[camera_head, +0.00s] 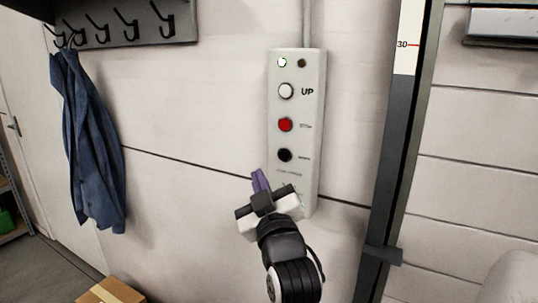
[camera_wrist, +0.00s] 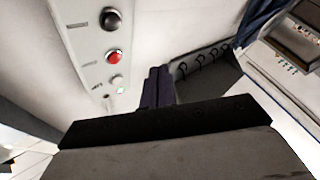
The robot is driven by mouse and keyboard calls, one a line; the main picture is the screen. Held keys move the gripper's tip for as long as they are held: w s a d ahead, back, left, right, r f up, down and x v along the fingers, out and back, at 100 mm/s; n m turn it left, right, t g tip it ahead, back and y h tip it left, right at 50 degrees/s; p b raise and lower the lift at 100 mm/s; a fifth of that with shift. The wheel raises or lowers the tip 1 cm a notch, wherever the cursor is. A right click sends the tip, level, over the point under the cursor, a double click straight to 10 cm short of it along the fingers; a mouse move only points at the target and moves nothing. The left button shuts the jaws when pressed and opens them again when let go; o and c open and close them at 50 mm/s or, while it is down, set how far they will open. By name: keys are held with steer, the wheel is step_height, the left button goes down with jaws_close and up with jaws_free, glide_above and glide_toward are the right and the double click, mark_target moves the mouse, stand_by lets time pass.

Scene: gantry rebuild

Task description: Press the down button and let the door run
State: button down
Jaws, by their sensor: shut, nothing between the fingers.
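A pale control box (camera_head: 311,130) is mounted on the wall. It carries a white button marked UP (camera_head: 286,91), a red button (camera_head: 285,125) and a black button (camera_head: 284,155), top to bottom. The black button's label is too small to read. A small lamp (camera_head: 282,62) at the top left glows pale; one beside it is dark. My gripper (camera_head: 260,180) is shut and empty, its fingers just below and left of the black button in the head view. In the wrist view the black button (camera_wrist: 111,19) and red button (camera_wrist: 115,56) show left of my fingers (camera_wrist: 158,86).
A dark vertical door rail (camera_head: 395,140) with a scale marked 30 stands right of the box, beside the panelled door (camera_head: 475,150). A blue garment (camera_head: 88,140) hangs from a hook rack (camera_head: 125,24) at left. A cardboard box (camera_head: 110,292) sits at the bottom left.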

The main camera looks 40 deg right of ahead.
mark_target(284, 155)
steer(key=shift+d, duration=0.1)
steer(key=shift+w+d, duration=0.55)
steer(key=shift+d, duration=0.8)
steer(key=shift+w+d, duration=0.6)
steer(key=shift+d, duration=0.7)
steer(key=shift+w+d, duration=0.55)
steer(key=shift+d, duration=0.8)
steer(key=shift+w+d+b, duration=0.1)
steer(key=shift+d+b, duration=0.05)
steer(key=shift+b, duration=0.25)
steer(key=shift+w+d, duration=0.1)
steer(key=shift+d, duration=0.15)
